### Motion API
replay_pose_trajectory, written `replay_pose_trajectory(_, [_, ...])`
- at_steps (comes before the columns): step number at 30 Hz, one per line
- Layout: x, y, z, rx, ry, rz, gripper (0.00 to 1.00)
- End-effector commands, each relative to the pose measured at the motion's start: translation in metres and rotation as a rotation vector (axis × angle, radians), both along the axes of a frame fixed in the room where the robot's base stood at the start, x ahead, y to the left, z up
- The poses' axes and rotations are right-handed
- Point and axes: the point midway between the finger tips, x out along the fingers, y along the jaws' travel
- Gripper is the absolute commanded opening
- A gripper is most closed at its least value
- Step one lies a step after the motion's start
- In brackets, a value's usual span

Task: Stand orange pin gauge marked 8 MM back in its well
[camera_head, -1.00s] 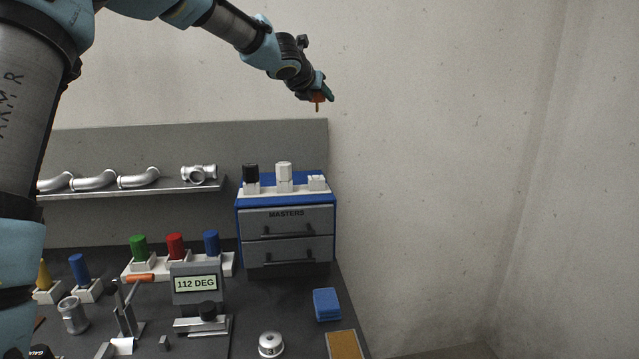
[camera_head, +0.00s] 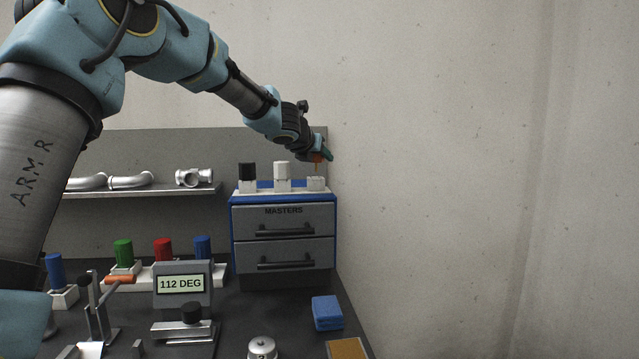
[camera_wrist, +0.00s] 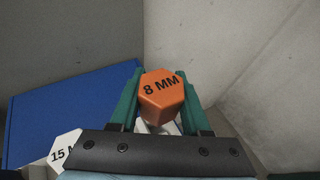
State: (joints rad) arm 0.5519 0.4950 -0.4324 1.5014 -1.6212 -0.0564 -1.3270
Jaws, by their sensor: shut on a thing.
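The orange pin gauge (camera_wrist: 160,95), its hexagonal top marked 8 MM, is held between the teal fingers of my gripper (camera_head: 318,156). In the head view a little of its orange head (camera_head: 317,158) shows, with a thin pin below it. The pin is above the white well block (camera_head: 316,184) at the right end of the rack on the blue MASTERS cabinet. I cannot tell whether the pin tip has entered the well. In the wrist view the gauge's head hides the well; a little white (camera_wrist: 165,128) shows under it.
The white gauge (camera_head: 282,172) marked 15 M in the wrist view (camera_wrist: 64,150) stands just left of the well, and a black gauge (camera_head: 247,172) beyond it. The MASTERS cabinet (camera_head: 284,232) carries them. The wall is close behind. Free air lies to the right.

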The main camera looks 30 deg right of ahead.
Motion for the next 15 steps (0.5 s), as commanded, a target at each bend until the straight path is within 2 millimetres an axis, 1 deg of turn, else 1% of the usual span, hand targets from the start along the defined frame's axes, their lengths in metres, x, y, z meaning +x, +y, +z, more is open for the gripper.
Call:
replay_pose_trajectory(5, [0.000,0.000,-0.010,0.001,-0.001,0.000,0.00])
replay_pose_trajectory(9, [0.000,0.000,-0.029,0.001,-0.001,0.000,0.00])
replay_pose_trajectory(12, [0.000,0.000,-0.039,0.000,0.000,0.000,0.00])
replay_pose_trajectory(15, [0.000,0.000,-0.040,-0.001,-0.001,0.000,0.00])
